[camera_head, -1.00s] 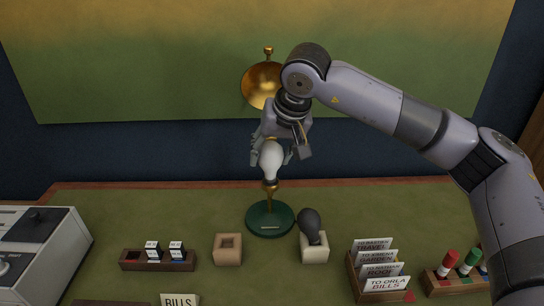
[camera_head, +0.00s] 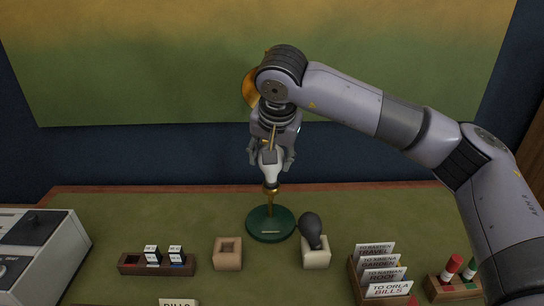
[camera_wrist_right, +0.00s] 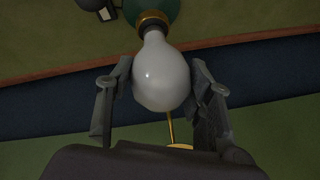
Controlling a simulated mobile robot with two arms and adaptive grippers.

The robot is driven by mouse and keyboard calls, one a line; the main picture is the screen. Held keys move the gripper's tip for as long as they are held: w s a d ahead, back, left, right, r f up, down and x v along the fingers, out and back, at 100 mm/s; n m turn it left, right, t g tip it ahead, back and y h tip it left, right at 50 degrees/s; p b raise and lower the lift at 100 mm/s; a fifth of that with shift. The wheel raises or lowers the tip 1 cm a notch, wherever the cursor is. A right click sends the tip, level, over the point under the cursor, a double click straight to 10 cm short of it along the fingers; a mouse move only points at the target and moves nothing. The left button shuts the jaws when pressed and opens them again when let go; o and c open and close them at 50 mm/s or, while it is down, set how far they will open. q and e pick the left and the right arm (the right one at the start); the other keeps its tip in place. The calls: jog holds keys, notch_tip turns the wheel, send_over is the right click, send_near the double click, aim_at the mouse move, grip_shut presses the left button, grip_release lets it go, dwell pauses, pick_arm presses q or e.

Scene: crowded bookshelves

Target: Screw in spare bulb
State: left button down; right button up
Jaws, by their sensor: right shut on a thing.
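The spare bulb is a white bulb (camera_head: 271,170) standing neck-down over the brass socket (camera_head: 271,188) of the lamp with a green round base (camera_head: 270,224). My right gripper (camera_head: 271,158) is shut on it from above. In the right wrist view the white bulb (camera_wrist_right: 163,75) sits between the two fingers, its neck at the brass socket (camera_wrist_right: 153,22). How deep the neck sits cannot be told. The brass lampshade (camera_head: 251,88) is mostly hidden behind my right arm. My left gripper is not in view.
An empty wooden square holder (camera_head: 227,262) stands left of the lamp. A wooden tray with small bottles (camera_head: 130,267), a card box (camera_head: 358,290), a marker stand (camera_head: 438,290) and a grey machine (camera_head: 40,255) line the desk's front.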

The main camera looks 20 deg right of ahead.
jog(key=m+h, duration=0.1)
jog(key=m, duration=0.3)
jog(key=shift+a+g+h, duration=0.1)
jog(key=shift+g+h, duration=0.2)
jog(key=shift+h, duration=0.1)
jog(key=m, duration=0.1)
jog(key=m+h+p, duration=0.1)
jog(key=shift+w+a+r+m+g, duration=0.1)
jog(key=shift+r+m+g, duration=0.05)
jog(key=shift+m+g, duration=0.2)
jog(key=shift+m, duration=0.65)
jog(key=o, duration=1)
